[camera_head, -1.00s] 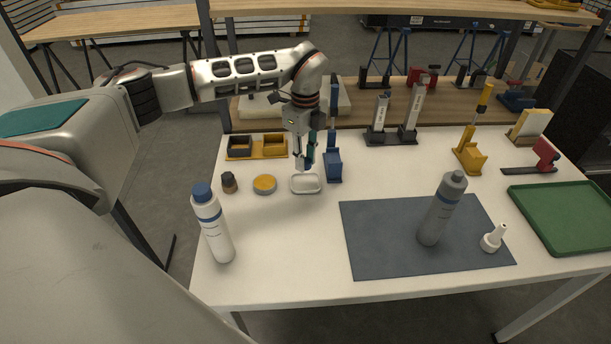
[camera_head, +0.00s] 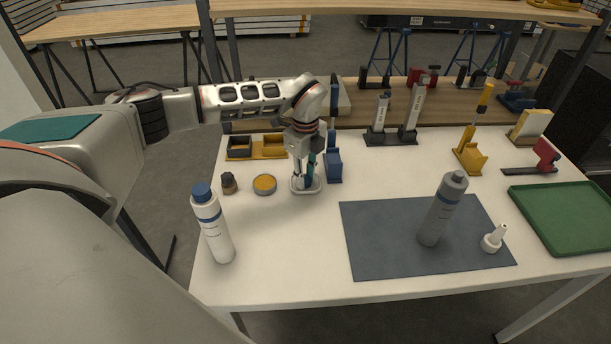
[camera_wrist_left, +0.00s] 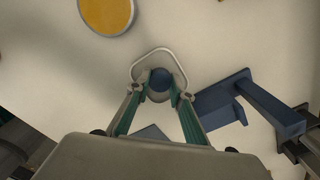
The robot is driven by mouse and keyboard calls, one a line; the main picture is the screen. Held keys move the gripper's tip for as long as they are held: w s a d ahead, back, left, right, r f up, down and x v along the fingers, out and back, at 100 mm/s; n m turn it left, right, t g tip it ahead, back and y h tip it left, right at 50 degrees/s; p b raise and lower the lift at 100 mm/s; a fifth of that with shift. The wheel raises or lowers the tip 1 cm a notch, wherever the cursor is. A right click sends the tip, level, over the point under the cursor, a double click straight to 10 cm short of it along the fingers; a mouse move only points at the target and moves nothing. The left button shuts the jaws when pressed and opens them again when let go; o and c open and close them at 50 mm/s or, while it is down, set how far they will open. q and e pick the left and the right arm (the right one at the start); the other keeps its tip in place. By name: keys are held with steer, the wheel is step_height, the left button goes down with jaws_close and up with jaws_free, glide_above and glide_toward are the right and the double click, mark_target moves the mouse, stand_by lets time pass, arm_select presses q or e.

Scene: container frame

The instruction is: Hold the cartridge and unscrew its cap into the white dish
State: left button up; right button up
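The white dish (camera_head: 318,189) stands near the back of the white table, and its rim also shows in the left wrist view (camera_wrist_left: 153,51). My left gripper (camera_head: 305,184) points down into the dish. In the left wrist view its fingertips (camera_wrist_left: 161,91) close on both sides of a small round grey piece with a dark blue top (camera_wrist_left: 160,80), which looks like the cap. Whether this piece touches the dish floor is hidden. I cannot say for sure which thing is the cartridge. My right gripper is not in view.
A blue stand (camera_head: 334,166) is close right of the dish. A round tin with orange contents (camera_head: 264,184) and a small dark jar (camera_head: 229,183) are to its left. A white bottle (camera_head: 213,230) stands front left. A grey bottle (camera_head: 440,212) stands on the dark mat (camera_head: 375,245).

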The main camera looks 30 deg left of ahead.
mark_target(306, 179)
arm_select(q)
steer(key=shift+o, duration=0.7)
step_height(306, 179, up, 12)
steer(key=shift+r, duration=0.15)
